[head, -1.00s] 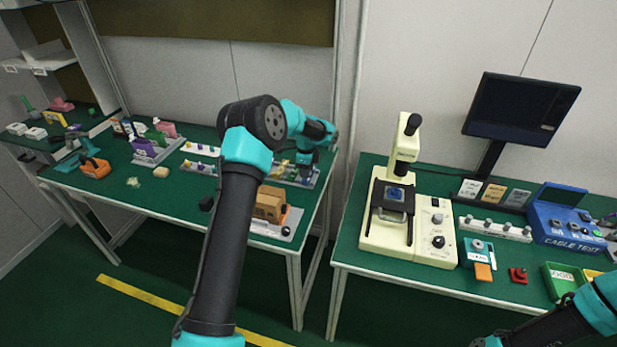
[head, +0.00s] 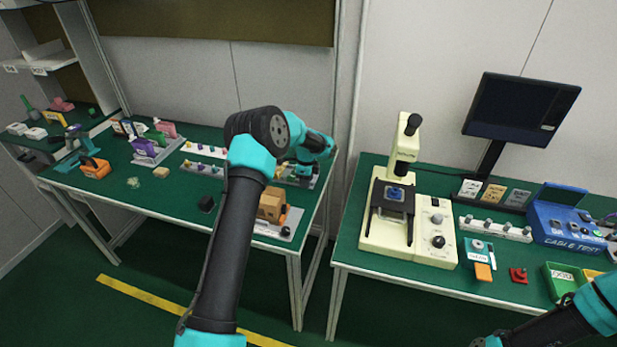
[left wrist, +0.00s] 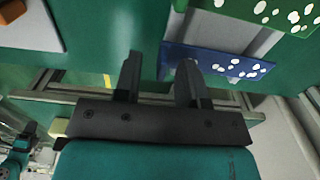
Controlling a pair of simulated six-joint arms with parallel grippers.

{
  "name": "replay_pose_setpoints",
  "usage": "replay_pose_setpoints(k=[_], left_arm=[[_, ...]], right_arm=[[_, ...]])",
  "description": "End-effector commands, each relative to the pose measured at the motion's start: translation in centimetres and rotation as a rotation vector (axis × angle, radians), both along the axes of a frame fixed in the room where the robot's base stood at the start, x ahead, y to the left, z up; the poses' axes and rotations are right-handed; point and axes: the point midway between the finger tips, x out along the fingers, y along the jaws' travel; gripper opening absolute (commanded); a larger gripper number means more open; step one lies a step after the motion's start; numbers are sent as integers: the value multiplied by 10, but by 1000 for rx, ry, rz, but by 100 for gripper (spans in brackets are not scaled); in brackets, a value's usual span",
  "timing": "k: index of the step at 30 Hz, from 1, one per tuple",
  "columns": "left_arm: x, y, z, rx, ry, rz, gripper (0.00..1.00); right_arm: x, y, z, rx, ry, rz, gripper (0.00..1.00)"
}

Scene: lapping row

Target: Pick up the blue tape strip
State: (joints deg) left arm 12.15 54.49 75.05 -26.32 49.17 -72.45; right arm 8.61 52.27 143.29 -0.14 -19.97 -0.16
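A blue strip with white spots (left wrist: 215,66) shows in the left wrist view, right of centre; it looks like the blue tape strip. My left gripper (left wrist: 160,60) is open and empty, its two dark fingers apart. The right finger overlaps the strip's left part in the picture; I cannot tell whether they touch. In the head view my left gripper is over the right end of the left bench, largely hidden by my arm, and I cannot make out the strip. My right arm shows at the lower right; its gripper is out of view.
A green piece with white spots (left wrist: 265,14) lies beside the blue strip. On the left bench (head: 125,180), a brown box (head: 271,204) stands near the front edge. A cream microscope (head: 432,232) and a blue cable tester (head: 566,222) stand on the right bench.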

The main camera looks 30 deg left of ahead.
Motion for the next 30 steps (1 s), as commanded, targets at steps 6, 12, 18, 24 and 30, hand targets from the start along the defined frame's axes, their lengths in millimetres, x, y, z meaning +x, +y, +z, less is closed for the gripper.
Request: replay_pose_setpoints(k=[6, 12, 18, 24, 30], left_arm=[[0, 0, 0, 0, 0, 0, 37], [0, 0, 0, 0, 0, 0, 24], [0, 0, 0, 0, 0, 0, 5], [0, 0, 0, 0, 0, 0, 0], [0, 0, 0, 0, 0, 0, 0]], right_arm=[[0, 0, 0, 0, 0, 0, 0], [0, 0, 0, 0, 0, 0, 0], [0, 0, 0, 0, 0, 0, 0], [0, 0, 0, 0, 0, 0, 0], [0, 0, 0, 0, 0, 0, 0]])
